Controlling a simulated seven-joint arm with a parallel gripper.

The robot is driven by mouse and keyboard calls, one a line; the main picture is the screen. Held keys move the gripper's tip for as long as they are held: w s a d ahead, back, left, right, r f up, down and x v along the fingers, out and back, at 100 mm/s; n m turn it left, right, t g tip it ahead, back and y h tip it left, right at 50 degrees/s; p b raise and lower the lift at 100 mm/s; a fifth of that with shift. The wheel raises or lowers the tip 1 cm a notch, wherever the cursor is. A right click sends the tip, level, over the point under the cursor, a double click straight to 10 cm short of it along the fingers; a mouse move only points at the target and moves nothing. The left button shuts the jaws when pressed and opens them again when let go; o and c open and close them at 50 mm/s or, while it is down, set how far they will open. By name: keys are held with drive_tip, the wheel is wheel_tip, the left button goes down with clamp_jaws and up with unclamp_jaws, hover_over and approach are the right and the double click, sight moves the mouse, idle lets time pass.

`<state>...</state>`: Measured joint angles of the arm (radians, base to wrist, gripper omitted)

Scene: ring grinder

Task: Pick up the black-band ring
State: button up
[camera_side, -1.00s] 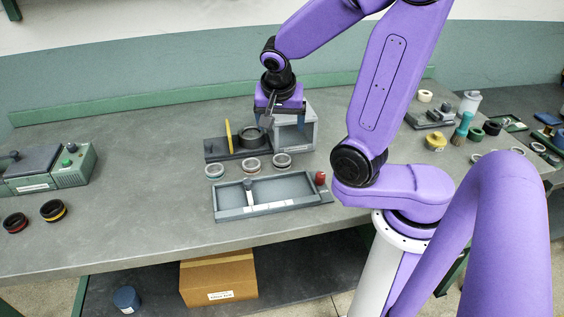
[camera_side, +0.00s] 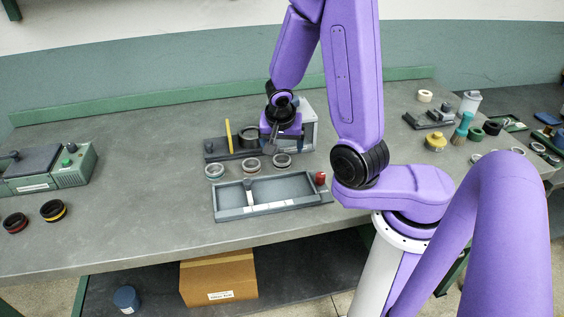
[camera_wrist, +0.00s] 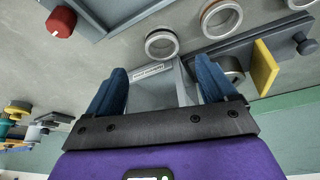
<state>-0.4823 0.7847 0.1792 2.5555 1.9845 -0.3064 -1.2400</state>
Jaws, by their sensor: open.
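Three small metal rings lie in a row on the bench. The rightmost, with a dark band, looks like the black-band ring (camera_side: 282,166); in the wrist view it lies just above the space between the fingertips (camera_wrist: 162,57). The middle ring (camera_side: 251,172) has a reddish-brown band, and the left ring (camera_side: 214,177) a pale teal one. My gripper (camera_side: 282,137) is above the bench behind the row, pointing down, apart from the rings. In the wrist view its blue fingers (camera_wrist: 160,75) are spread with nothing gripped.
A grey tray (camera_side: 225,209) with a red knob (camera_side: 320,178) lies in front of the rings.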

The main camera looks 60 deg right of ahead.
sight(282, 157)
drive_tip(key=shift+x, duration=1.05)
drive_tip(key=shift+f, duration=0.2)
drive_tip(key=shift+x, duration=2.45)
drive_tip(key=shift+w+a, duration=0.1)
drive_tip(key=shift+a, duration=0.1)
drive_tip(key=c, duration=1.2)
drive_tip(key=shift+r, duration=0.1)
